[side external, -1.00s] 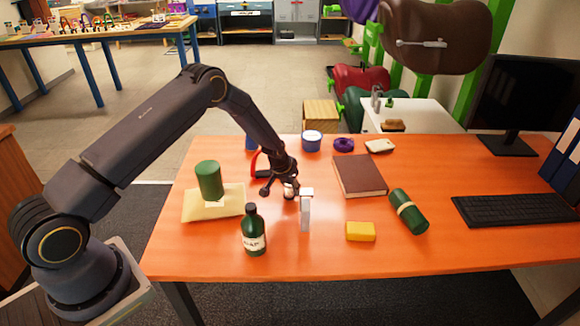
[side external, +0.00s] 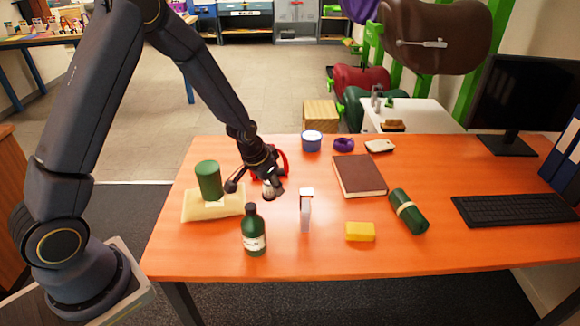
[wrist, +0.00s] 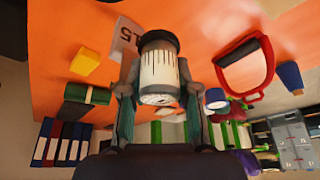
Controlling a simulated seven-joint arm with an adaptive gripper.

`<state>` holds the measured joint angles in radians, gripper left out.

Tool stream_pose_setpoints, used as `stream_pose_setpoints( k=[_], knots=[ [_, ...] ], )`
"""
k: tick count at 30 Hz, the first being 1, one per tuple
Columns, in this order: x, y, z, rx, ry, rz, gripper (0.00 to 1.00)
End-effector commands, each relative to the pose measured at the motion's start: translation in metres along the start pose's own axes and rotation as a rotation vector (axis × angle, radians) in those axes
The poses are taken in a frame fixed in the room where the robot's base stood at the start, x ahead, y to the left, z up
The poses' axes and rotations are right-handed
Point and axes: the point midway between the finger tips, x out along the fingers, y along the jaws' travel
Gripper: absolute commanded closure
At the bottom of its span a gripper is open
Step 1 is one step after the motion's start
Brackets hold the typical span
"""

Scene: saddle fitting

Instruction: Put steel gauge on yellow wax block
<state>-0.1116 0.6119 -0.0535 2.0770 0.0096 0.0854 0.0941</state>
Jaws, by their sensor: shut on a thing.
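The steel gauge (wrist: 160,70), a short cylinder with a white face of tick marks and dark ends, is between my gripper's fingers in the wrist view. It shows small and pale in the side view (side external: 270,188). My gripper (side external: 259,190) is shut on it, left of the upright white stand; its exact height above the table is hard to tell. The yellow wax block (side external: 360,231) lies at the table's front, right of the stand, with nothing on it. It also shows at upper left in the wrist view (wrist: 85,62).
The upright white stand (side external: 306,212) is between my gripper and the yellow block. A dark green bottle (side external: 253,236) stands in front. A green cylinder (side external: 208,180) stands on a cream cloth (side external: 222,208). A green roll (side external: 408,212) and brown book (side external: 358,175) lie at right.

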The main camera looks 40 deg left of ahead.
Motion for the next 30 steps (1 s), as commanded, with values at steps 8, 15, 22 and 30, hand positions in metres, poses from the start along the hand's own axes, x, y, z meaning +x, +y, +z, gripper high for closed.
stream_pose_setpoints(
  k=[8, 15, 22, 30],
  knots=[
    [-0.018, 0.112, -0.021, 0.254, 0.027, 0.107, 1.00],
    [-0.018, 0.154, -0.026, 0.330, 0.041, 0.144, 1.00],
    [0.025, 0.166, -0.067, 0.331, 0.041, 0.145, 1.00],
    [0.088, 0.177, -0.100, 0.330, 0.038, 0.144, 1.00]
  ],
)
